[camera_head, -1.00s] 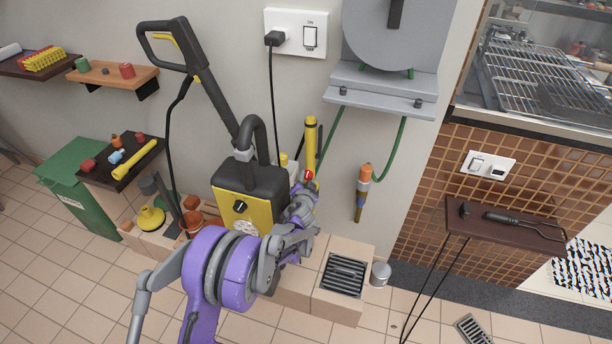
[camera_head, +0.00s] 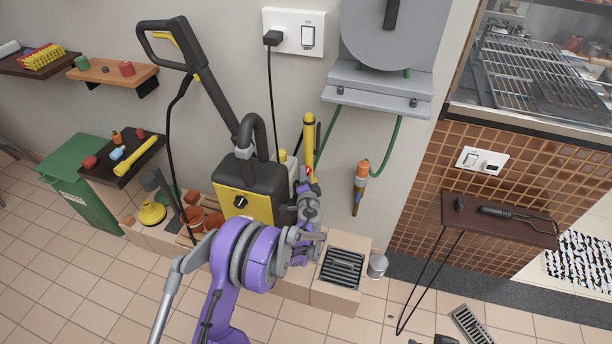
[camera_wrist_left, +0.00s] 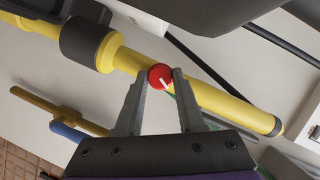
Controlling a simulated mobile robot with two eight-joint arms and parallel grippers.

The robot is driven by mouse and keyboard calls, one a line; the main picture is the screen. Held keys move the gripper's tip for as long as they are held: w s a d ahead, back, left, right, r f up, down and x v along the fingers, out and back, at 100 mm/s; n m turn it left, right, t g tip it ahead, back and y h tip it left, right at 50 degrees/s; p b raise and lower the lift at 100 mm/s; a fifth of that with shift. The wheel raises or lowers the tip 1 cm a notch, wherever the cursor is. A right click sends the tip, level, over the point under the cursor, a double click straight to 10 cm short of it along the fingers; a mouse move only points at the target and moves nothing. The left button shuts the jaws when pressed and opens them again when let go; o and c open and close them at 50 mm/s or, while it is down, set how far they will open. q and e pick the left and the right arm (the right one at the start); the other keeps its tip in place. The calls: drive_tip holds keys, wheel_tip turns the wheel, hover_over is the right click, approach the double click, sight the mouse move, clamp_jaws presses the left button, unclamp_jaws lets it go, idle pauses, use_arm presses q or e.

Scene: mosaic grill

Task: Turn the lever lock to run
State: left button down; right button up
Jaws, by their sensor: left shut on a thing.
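A small red knob (camera_wrist_left: 160,76) with a white pointer mark sits on the side of a yellow lance tube (camera_wrist_left: 215,98). In the left wrist view the mark points down and slightly right. The two fingertips of my left gripper (camera_wrist_left: 160,80) are shut on the knob, one on each side. In the head view the yellow tube (camera_head: 309,135) stands upright against the wall, and the red knob (camera_head: 309,171) shows just above my left gripper (camera_head: 311,182). The gripper and arm hide the tube's lower part. My right gripper cannot be made out.
A yellow and black pressure washer (camera_head: 250,185) stands just left of the gripper. A green hose (camera_head: 388,150) and an orange-tipped lance (camera_head: 360,185) hang to the right. A floor ledge with a grate (camera_head: 343,268) lies below. A small dark side table (camera_head: 500,222) stands at the right.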

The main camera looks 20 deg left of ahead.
use_arm(q)
drive_tip(key=c, duration=0.5)
unclamp_jaws()
drive_tip(key=v, duration=1)
drive_tip(key=shift+s, duration=0.4)
drive_tip(key=shift+d, duration=0.1)
